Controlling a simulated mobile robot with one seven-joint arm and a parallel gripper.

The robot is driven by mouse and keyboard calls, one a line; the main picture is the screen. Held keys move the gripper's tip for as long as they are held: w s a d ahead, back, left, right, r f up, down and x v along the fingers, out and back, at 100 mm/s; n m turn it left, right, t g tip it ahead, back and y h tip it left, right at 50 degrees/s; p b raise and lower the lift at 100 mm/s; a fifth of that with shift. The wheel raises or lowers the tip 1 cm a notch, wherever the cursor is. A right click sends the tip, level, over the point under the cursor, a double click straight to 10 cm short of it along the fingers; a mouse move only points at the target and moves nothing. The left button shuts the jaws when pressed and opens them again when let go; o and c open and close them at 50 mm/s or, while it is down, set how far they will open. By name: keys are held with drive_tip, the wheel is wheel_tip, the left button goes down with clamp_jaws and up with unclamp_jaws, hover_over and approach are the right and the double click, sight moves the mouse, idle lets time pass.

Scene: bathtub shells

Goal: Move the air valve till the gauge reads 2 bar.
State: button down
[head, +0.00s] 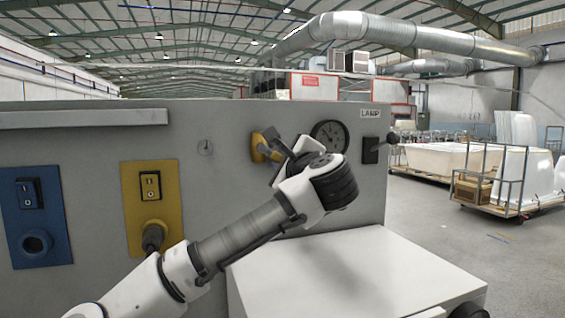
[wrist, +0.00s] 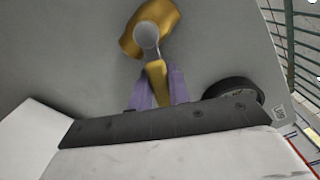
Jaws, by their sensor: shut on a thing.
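The yellow air valve (head: 258,149) sits on the grey panel, left of the round black-rimmed gauge (head: 328,132). In the wrist view the valve (wrist: 155,72) has a rounded yellow body with a grey hub, and its handle points down in the picture. My gripper (wrist: 156,93) is shut on this handle, with a purple finger on each side. In the head view my wrist hides the lower part of the gauge and much of the valve. The gauge (wrist: 243,90) shows only at a steep slant in the wrist view, and I cannot read its needle.
Right of the gauge is a lamp switch (head: 371,150) with a black lever. To the left are a yellow switch plate (head: 152,205) and a blue one (head: 36,215). A white box top (head: 400,262) lies below my arm. Carts with white shells (head: 520,180) stand at the right.

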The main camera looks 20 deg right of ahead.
drive_tip(key=c, duration=1.3)
unclamp_jaws()
drive_tip(key=s+b, duration=0.5)
drive_tip(key=s, duration=0.9)
